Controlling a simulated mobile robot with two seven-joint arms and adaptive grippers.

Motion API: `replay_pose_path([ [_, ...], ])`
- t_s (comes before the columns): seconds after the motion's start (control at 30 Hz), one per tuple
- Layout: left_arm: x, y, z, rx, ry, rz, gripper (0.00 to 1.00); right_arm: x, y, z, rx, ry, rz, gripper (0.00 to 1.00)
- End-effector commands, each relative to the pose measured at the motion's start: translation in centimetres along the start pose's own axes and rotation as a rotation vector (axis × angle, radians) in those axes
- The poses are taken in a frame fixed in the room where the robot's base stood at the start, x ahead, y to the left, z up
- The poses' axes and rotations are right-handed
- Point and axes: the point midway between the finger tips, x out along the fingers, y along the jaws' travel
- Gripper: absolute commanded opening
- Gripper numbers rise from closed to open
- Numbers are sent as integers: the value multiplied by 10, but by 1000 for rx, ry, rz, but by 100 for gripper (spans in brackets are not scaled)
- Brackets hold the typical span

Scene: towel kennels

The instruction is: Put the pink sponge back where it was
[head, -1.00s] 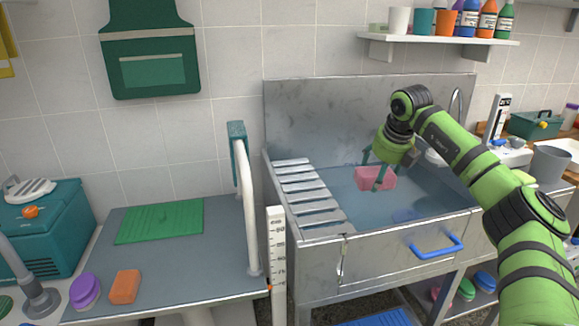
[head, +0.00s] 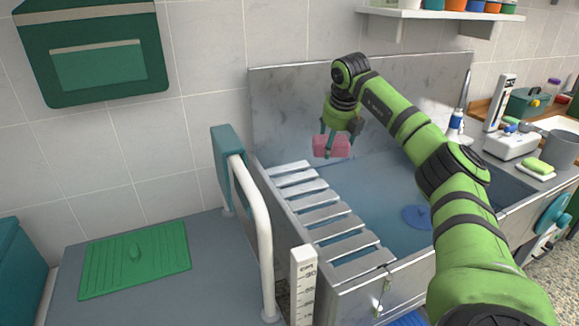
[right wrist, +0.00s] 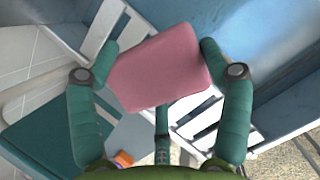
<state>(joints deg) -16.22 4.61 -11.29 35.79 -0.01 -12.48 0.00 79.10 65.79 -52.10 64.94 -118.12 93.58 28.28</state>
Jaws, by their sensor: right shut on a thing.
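The pink sponge (head: 330,146) is a small block held in my right gripper (head: 337,143), above the metal tub near its slatted rack. My left gripper is not in view.
The metal tub (head: 300,100) has a slatted rack (head: 325,215) along its left side and a blue disc (head: 416,217) inside. A white rail (head: 257,225) with a teal pad stands between the tub and the grey table (head: 190,270). A green mat (head: 136,259) lies on the table. A green sponge (head: 536,165) lies at the right.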

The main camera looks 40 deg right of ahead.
Motion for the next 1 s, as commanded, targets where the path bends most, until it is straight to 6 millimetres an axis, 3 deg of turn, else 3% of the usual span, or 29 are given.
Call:
replay_pose_path([
  [0.2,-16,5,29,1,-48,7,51,35,48,10,-4,4,2,52],
  [0.4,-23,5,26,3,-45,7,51,63,80,18,0,2,2,52],
  [0.7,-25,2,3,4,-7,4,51,80,90,18,-3,1,-1,52],
  [1.0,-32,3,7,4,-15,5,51,112,90,5,-1,0,0,52],
])
